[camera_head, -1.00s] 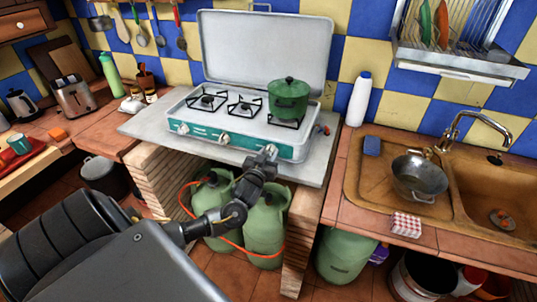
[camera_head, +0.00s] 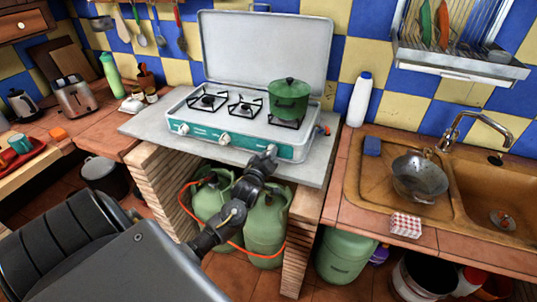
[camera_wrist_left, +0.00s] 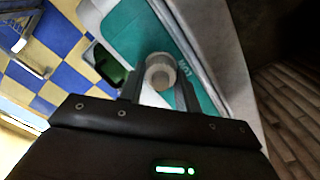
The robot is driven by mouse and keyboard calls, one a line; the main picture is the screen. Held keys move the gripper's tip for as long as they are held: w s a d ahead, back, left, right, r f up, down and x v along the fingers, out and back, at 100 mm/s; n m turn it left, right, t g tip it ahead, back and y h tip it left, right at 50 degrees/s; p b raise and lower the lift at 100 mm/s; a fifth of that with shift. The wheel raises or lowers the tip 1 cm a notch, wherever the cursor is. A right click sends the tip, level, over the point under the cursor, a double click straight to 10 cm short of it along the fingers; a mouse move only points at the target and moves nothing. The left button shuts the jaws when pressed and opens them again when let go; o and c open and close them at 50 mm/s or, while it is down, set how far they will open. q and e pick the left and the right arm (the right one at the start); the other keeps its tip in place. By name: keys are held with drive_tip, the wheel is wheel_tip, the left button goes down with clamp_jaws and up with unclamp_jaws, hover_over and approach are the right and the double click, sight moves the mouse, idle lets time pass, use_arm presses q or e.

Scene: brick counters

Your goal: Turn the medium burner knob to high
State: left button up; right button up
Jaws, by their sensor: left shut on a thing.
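The camping stove (camera_head: 205,136) has a teal front panel with white knobs. The left knob (camera_head: 183,128) and the middle knob (camera_head: 225,139) are free. My left gripper (camera_head: 271,151) is at the right end of the panel, over the right knob, which it largely hides in the head view. In the left wrist view this pale round knob (camera_wrist_left: 160,73) sits between the two fingers of my left gripper (camera_wrist_left: 158,90), shut on it. I cannot read the knob's setting. My right gripper is not in view.
A green pot (camera_head: 289,101) stands on the right burner, above my left gripper. The raised stove lid (camera_head: 264,48) is behind. Green gas bottles (camera_head: 265,228) and an orange hose are below the counter. A sink (camera_head: 480,190) is at the right.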

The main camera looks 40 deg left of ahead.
use_arm(q)
drive_tip(key=n+p, duration=0.1)
drive_tip(key=n, duration=0.4)
drive_tip(key=shift+n, duration=0.3)
drive_tip(key=shift+a+n+p, duration=0.1)
drive_tip(key=shift+n+p, duration=0.4)
drive_tip(key=shift+n, duration=1.5)
drive_tip(key=o, duration=1)
drive_tip(key=shift+f, duration=0.1)
